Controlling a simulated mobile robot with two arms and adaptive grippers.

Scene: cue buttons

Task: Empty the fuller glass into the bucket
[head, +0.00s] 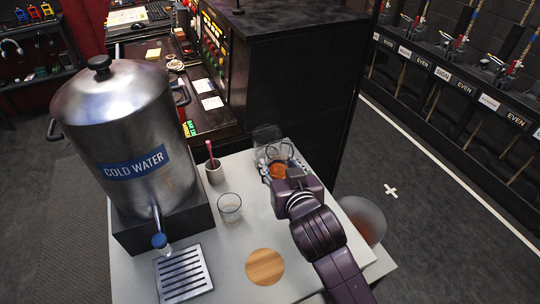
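A clear glass with orange liquid (278,171) stands or is held near the back right of the white table. My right gripper (281,167) reaches it from the lower right, with its fingers on either side of the glass. The gripper hides part of the glass, and I cannot tell whether the fingers press on it. A second clear glass (230,208) stands to the left and looks almost empty. A translucent bucket (364,218) stands to the right, partly behind my arm, with an orange-brown tint inside. My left gripper is not in view.
A steel cold water dispenser (120,130) with a tap stands at the left. A drip grate (183,274), a round wooden coaster (265,267) and a grey cup with a red stick (214,172) are on the white table (225,250). A clear container (266,134) is at the back.

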